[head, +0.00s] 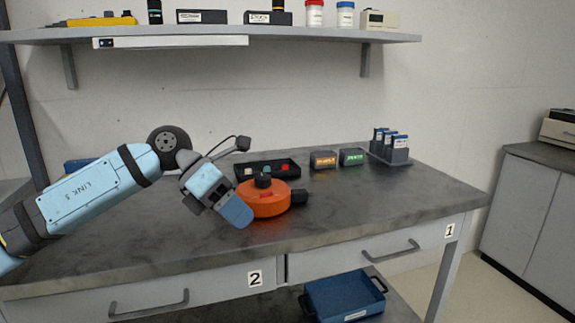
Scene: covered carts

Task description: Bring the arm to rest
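My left arm comes in from the left over the grey bench (380,222). My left gripper (236,212) has blue fingers pointing down and to the right. It is in front of or beside a round orange object with a black knob (268,203); I cannot tell whether they touch. The fingers overlap from this angle, so their opening does not show. My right gripper is not in view.
A black tray (244,171), two small labelled boxes (323,160) and a rack (391,160) stand at the back. A shelf (330,34) hangs above. Below are drawers 2 (220,288) and 1 (360,262), and a blue bin (345,300). The bench's right front is clear.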

